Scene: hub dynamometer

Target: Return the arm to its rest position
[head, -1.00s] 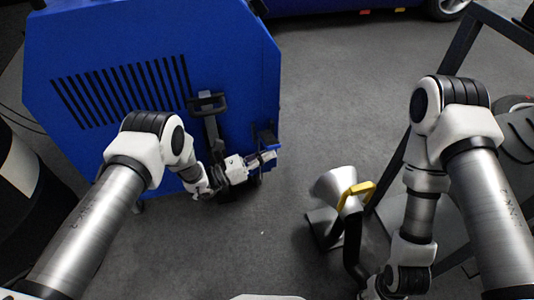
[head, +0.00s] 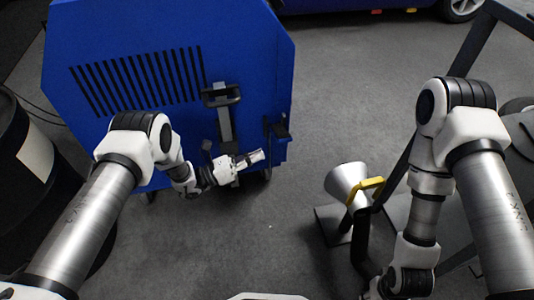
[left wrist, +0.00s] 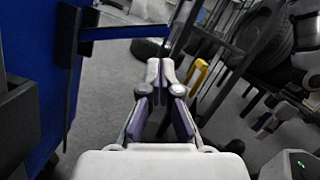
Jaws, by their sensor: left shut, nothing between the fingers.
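My left gripper (head: 257,156) is in front of the lower right part of the blue dynamometer cabinet (head: 165,45). Its fingers are shut and empty; in the left wrist view the fingertips (left wrist: 160,68) meet. A dark latch-like bracket (head: 278,128) on the cabinet's right edge is just right of and above the gripper, with a gap between them. My right arm (head: 425,205) hangs down at the right, and its gripper is out of the picture at the bottom.
A dark upright handle (head: 222,97) stands out from the cabinet front. A metal funnel-shaped stand (head: 347,182) with a yellow handle (head: 367,190) stands right of centre. A black drum (head: 25,150) is at the left. A dark frame (head: 470,50) rises at the right. The grey floor between is clear.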

